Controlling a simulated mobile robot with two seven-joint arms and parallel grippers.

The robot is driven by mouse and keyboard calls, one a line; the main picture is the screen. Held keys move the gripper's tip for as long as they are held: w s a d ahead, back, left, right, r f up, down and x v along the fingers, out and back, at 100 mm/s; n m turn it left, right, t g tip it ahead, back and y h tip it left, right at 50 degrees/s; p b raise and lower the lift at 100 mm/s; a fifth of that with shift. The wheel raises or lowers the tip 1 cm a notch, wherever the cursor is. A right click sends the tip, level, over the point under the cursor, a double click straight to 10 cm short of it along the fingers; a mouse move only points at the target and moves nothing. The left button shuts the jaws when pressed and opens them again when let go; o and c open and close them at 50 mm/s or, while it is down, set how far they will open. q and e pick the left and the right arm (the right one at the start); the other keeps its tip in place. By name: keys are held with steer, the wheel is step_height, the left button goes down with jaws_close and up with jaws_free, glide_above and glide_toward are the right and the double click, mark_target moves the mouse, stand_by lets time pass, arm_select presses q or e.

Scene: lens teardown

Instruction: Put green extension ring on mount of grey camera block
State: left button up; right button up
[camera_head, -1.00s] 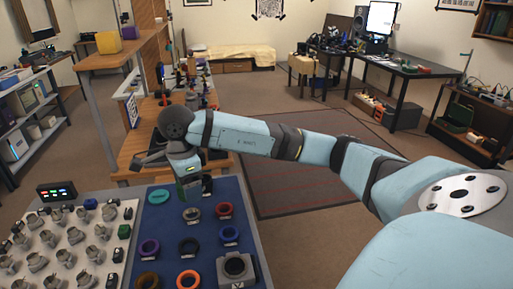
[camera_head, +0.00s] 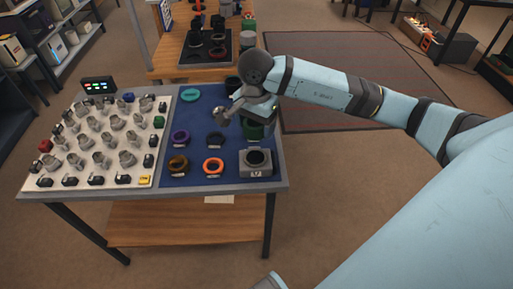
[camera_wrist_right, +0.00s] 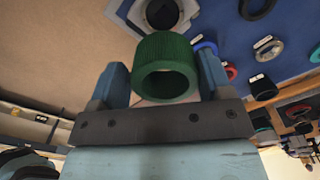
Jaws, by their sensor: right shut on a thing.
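The green extension ring (camera_wrist_right: 166,66), ribbed and hollow, sits between the two blue fingers of my right gripper (camera_wrist_right: 160,82), which is shut on it. In the head view the ring (camera_head: 253,131) shows partly, below my right gripper (camera_head: 257,112), just behind the grey camera block in the picture. The grey camera block (camera_head: 256,170) lies at the front right of the blue mat, with its dark round mount facing up. My left gripper is not in view.
The blue mat (camera_head: 198,141) also holds an orange ring (camera_head: 213,166), a brown ring (camera_head: 178,163), a purple ring (camera_head: 181,137) and a teal ring (camera_head: 190,95). A white board (camera_head: 92,177) with several small parts lies left. Open floor lies right of the table.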

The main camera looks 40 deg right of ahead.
glide_above(256, 158)
step_height(256, 158, down, 5)
steer(key=shift+f, duration=0.1)
step_height(256, 158, down, 5)
steer(key=shift+r, duration=0.1)
steer(key=shift+f+b, duration=0.2)
steer(key=shift+b, duration=0.15)
steer(key=o, duration=1)
steer(key=shift+r, duration=0.1)
steer(key=shift+r, duration=0.1)
